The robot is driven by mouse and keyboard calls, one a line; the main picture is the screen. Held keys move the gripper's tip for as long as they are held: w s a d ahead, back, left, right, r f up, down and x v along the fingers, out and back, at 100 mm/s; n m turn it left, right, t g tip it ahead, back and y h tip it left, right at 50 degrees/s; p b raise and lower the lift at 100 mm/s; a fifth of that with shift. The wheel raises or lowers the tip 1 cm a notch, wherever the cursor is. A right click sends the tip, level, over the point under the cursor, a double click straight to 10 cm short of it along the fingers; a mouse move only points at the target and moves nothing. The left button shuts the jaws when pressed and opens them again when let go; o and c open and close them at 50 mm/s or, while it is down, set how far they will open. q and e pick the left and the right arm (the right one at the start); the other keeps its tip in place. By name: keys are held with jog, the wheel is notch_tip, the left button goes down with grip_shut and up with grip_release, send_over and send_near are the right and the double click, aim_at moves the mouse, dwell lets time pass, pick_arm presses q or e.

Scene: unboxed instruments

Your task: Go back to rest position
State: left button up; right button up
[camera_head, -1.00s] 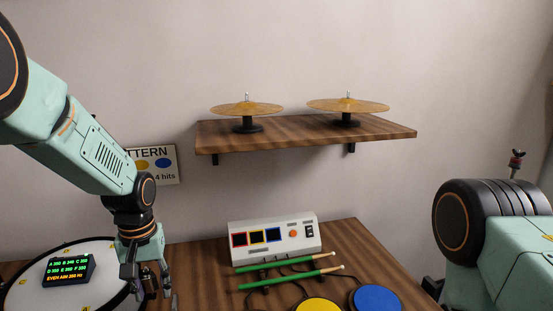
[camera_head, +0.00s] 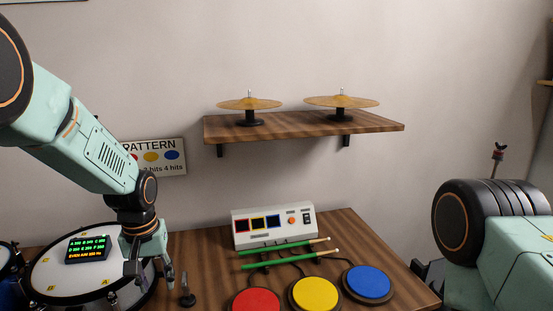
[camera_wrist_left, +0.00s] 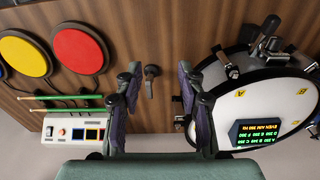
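My left gripper (camera_head: 150,274) hangs from the bent left arm, pointing down over the near right edge of the snare drum (camera_head: 48,288). In the left wrist view its two fingers (camera_wrist_left: 158,78) are spread apart with nothing held between them. A small dark upright metal piece (camera_head: 186,292) stands on the table just right of the gripper. In the left wrist view this piece (camera_wrist_left: 150,76) shows in the gap between the fingers. My right arm shows at the right edge as a mint link and a black joint; its gripper is not visible.
The wooden table (camera_head: 205,262) holds a white control box (camera_head: 272,236), green drumsticks (camera_head: 290,259), and red (camera_head: 256,302), yellow (camera_head: 315,292) and blue (camera_head: 368,282) pads. A wall shelf (camera_head: 300,127) holds two cymbals (camera_head: 250,103) (camera_head: 341,101). A black display (camera_head: 87,249) sits on the drum.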

pick_arm(q)
jog(key=s+d+f+m+t, duration=0.25)
jog(key=s+f, duration=0.75)
jog(key=f, duration=0.5)
jog(key=s+f+g+b, duration=0.1)
jog(key=s+f, duration=0.3)
jog(key=s, duration=0.8)
jog(key=s+f+g+b, duration=0.1)
jog(key=s+f, duration=0.4)
jog(key=s, duration=0.8)
jog(key=shift+s+d+g, duration=0.15)
jog(key=shift+s+g, duration=0.1)
jog(key=shift+g, duration=0.4)
